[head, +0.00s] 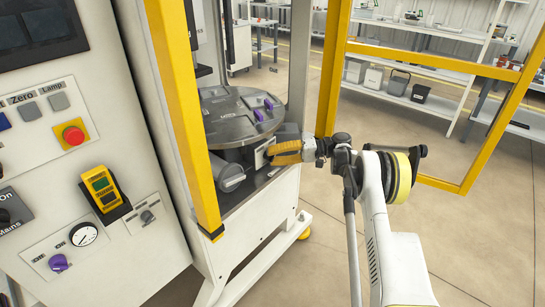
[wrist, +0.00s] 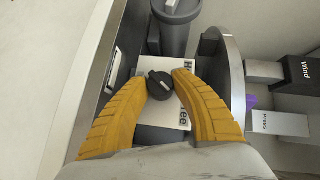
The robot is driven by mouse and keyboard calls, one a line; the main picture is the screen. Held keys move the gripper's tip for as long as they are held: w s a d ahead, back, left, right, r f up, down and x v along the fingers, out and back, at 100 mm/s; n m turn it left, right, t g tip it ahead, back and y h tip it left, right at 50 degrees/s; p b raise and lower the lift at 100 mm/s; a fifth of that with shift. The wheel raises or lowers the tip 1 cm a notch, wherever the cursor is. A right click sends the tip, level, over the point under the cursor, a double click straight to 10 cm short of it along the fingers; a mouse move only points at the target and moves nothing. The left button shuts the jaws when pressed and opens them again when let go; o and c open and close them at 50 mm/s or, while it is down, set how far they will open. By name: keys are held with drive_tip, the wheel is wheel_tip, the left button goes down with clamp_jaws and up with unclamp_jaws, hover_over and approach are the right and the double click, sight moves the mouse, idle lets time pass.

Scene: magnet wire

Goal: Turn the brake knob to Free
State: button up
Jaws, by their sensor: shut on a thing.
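The brake knob (wrist: 160,86) is a small round black knob on a white label plate (wrist: 172,116) in the wrist view. A word starting with H shows at the plate's upper right and one ending in "ee" at its lower right, both partly covered. A pale mark shows on the knob, but I cannot tell which word it points to. My gripper (wrist: 160,80) has its yellow fingertips on either side of the knob, shut on it. In the head view my gripper (head: 284,152) reaches the side of the dark round machine; there it hides the knob.
The round machine top (head: 236,112) carries purple clamps. A grey cylinder (head: 229,178) sits left of my gripper; yellow frame posts (head: 185,110) stand left and right. The control panel (head: 60,160) is at left. In the wrist view, Wind (wrist: 300,68) and Press (wrist: 280,122) labels are right.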

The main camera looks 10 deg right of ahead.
drive_tip(key=o, duration=1.2)
drive_tip(key=shift+a, duration=0.15)
drive_tip(key=v, duration=0.7)
drive_tip(key=shift+d, duration=0.3)
